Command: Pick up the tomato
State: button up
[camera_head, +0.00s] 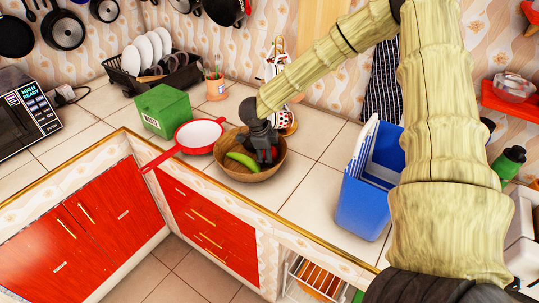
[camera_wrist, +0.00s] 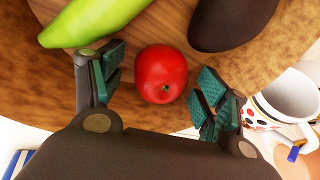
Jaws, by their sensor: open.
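A red tomato (camera_wrist: 161,73) lies in a wooden bowl (camera_wrist: 35,95), seen in the wrist view. My gripper (camera_wrist: 155,80) is open, with one finger on each side of the tomato; I cannot tell whether either pad touches it. In the head view my gripper (camera_head: 268,156) reaches down into the bowl (camera_head: 245,174) on the tiled counter. The tomato is mostly hidden there by the gripper.
A green banana-shaped item (camera_wrist: 90,20) and a dark oval item (camera_wrist: 230,22) share the bowl. A white mug (camera_wrist: 294,96) stands close beside it. A red pan (camera_head: 200,136), a green box (camera_head: 163,110) and a blue bin (camera_head: 362,208) are around the bowl.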

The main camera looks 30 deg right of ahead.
jog(key=c, duration=1.1)
jog(key=shift+r, duration=0.1)
notch_tip(320, 180, up, 10)
jog(key=shift+f+b, duration=0.1)
jog(key=shift+b, duration=0.95)
